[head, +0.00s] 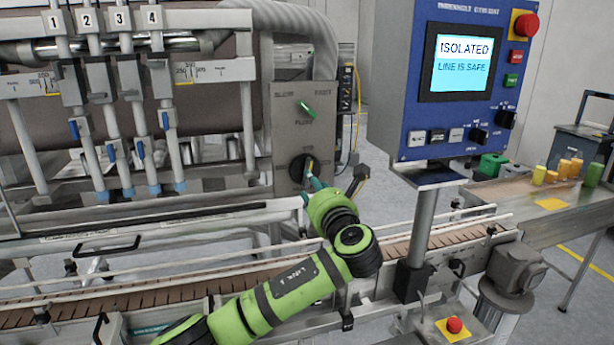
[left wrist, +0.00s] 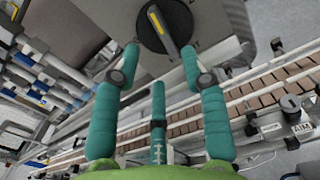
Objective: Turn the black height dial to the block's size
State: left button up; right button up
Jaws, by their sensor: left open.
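The black dial (head: 302,168), with a yellow pointer bar, is on the grey control panel (head: 287,122), below a green knob (head: 306,108). It also shows large at the top of the left wrist view (left wrist: 174,22), its yellow bar slanting from upper left to lower right. My left gripper (head: 316,184) is in front of the dial and partly covers its lower right. In the left wrist view its teal fingers (left wrist: 160,55) are spread open, tips near either side of the dial's lower part; contact cannot be told. I cannot make out the size block. My right gripper is out of view.
A conveyor (head: 430,243) runs below the panel. Filling nozzles (head: 150,160) stand at the left.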

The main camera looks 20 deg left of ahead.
pick_arm(q)
jog(key=p+x, duration=0.1)
jog(key=x, duration=0.5)
jog(key=shift+f+p, duration=0.15)
jog(key=shift+p, duration=0.25)
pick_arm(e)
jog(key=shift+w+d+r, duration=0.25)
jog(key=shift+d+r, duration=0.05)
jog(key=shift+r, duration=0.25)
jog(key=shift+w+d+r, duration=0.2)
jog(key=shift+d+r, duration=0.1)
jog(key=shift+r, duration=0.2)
pick_arm(q)
jog(key=shift+w+d, duration=0.1)
grip_shut()
